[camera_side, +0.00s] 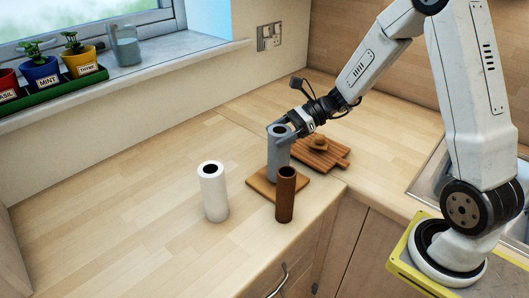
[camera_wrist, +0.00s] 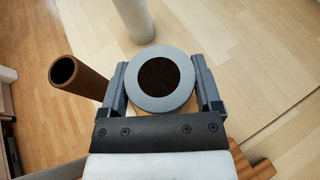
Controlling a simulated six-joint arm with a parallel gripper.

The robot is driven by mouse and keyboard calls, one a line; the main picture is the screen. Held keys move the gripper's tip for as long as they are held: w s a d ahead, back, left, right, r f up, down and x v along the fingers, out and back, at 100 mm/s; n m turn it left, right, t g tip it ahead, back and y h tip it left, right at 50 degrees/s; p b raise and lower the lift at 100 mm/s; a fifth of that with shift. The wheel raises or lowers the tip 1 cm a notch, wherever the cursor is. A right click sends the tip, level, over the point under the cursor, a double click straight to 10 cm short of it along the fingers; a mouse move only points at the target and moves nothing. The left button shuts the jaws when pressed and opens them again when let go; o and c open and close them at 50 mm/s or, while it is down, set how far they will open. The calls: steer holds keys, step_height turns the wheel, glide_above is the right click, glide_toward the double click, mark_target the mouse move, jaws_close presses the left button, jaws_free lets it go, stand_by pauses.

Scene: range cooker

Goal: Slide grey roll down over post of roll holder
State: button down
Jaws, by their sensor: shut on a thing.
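The grey roll (camera_side: 278,155) is upright over the square wooden base of the roll holder (camera_side: 262,187). My gripper (camera_side: 284,131) is shut on the roll near its top, with one finger on each side. In the wrist view the roll's grey rim (camera_wrist: 143,101) surrounds a dark core opening between the fingers of my gripper (camera_wrist: 160,70). The holder's post is not seen apart from the roll, and I cannot make it out in the dark core. I cannot tell whether the roll's lower end touches the base.
A white roll (camera_side: 214,195) stands left of the holder. A brown tube (camera_side: 286,198) stands close in front of it, near the counter edge. Wooden boards (camera_side: 330,158) with a round wooden piece lie behind right. The counter at left is clear.

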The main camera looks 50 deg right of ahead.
steer(key=shift+f, duration=0.45)
steer(key=shift+c, duration=0.2)
jaws_free()
steer(key=v, duration=1.1)
stand_by(1.2)
steer(key=shift+s+a+f, duration=0.1)
steer(key=s+a+f+n+g+h, duration=0.1)
steer(key=s+a+f+n+h, duration=0.2)
steer(key=n, duration=0.8)
steer(key=s+a+f+n+g+h, duration=0.2)
steer(key=s+a+f+n+h, duration=0.2)
steer(key=n, duration=0.8)
steer(key=s+a+h, duration=0.2)
steer(key=a+h, duration=0.2)
steer(key=h, duration=0.1)
steer(key=shift+f, duration=0.3)
